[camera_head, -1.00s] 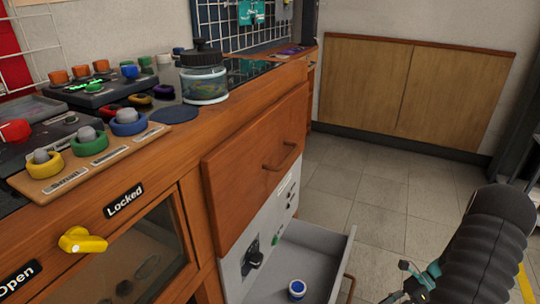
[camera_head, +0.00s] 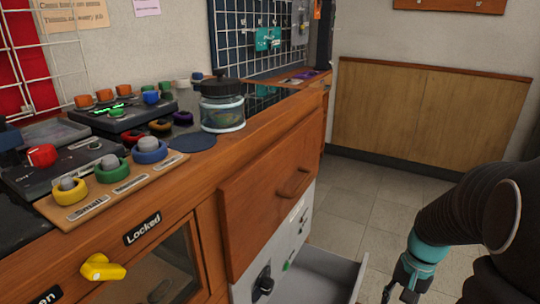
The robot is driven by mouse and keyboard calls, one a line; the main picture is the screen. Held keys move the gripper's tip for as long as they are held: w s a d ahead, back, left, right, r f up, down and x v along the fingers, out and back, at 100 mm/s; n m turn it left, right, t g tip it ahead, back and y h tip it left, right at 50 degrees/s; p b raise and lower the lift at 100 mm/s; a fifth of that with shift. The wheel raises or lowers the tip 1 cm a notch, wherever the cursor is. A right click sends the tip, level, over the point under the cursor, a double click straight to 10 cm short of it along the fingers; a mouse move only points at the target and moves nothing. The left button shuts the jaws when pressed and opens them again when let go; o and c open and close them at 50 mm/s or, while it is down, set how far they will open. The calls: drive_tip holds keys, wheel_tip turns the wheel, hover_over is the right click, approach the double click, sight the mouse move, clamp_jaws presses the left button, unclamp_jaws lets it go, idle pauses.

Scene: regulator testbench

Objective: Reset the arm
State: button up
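My gripper (camera_head: 398,290) hangs at the lower right of the head view, past the front of the bench and beside an open grey drawer (camera_head: 325,272). It is dark with a teal band above it, and its fingertips are partly cut off by the picture's lower edge. I cannot tell whether it is open or shut. My black arm reaches in from the right edge.
The wooden bench (camera_head: 262,152) fills the left and middle. It carries a lidded glass jar (camera_head: 222,108), coloured rings on a labelled board (camera_head: 112,190) and control boxes. A yellow latch (camera_head: 102,268) is on the front. Tiled floor (camera_head: 385,205) is clear behind the drawer.

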drive_tip(key=s+a+r+n+t+h+p, duration=0.1)
drive_tip(key=s+a+r+n+t, duration=0.2)
drive_tip(key=a+r, duration=0.3)
drive_tip(key=s+a+r+n+t, duration=0.3)
drive_tip(key=s+a+r, duration=0.2)
drive_tip(key=r, duration=0.6)
drive_tip(key=shift+a+n+t+h+p, duration=0.35)
drive_tip(key=shift+a+n+t+h, duration=0.05)
drive_tip(key=shift+a, duration=0.75)
drive_tip(key=shift+s+r, duration=0.1)
